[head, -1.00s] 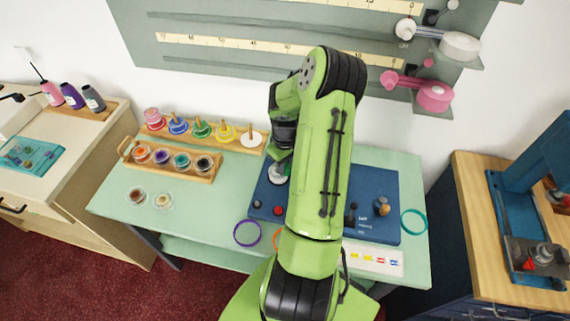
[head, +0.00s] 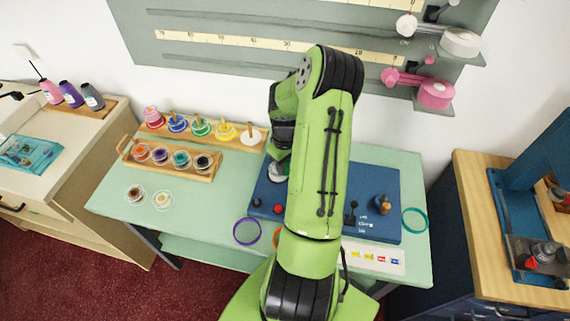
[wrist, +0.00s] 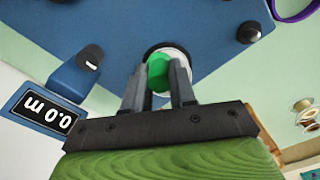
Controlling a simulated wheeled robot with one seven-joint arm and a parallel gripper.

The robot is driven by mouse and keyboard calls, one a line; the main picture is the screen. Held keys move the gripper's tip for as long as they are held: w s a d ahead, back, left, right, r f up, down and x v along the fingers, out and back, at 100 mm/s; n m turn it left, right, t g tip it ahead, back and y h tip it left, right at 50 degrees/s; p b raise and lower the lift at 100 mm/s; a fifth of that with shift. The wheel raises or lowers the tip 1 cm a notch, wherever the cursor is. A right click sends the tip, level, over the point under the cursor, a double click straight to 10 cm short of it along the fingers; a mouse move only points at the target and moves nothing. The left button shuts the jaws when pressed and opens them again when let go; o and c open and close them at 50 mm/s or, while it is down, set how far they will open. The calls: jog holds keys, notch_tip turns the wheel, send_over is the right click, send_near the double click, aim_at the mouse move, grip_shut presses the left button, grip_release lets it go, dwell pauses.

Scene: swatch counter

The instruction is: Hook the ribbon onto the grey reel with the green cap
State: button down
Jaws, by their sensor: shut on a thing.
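In the wrist view, my gripper (wrist: 158,88) points down with its two dark fingers on either side of a green cap (wrist: 159,73). The fingers are shut on the cap. A pale grey-white reel (wrist: 169,47) shows as a round rim around the cap, on the blue base. In the head view, the pale reel (head: 277,174) shows below my wrist at the left part of the blue base (head: 373,181). My arm hides the gripper's fingertips there. I cannot make out a loose ribbon at the reel.
A display reading 0.0 m (wrist: 43,108) and black knobs (wrist: 90,57) stand beside the reel. A purple ring (head: 247,231) and a teal ring (head: 415,220) lie on the green counter. A wooden caddy of small reels (head: 190,174) stands left.

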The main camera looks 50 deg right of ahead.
dwell(0.5)
jog(key=shift+r+p, duration=1.8)
jog(key=shift+r, duration=0.65)
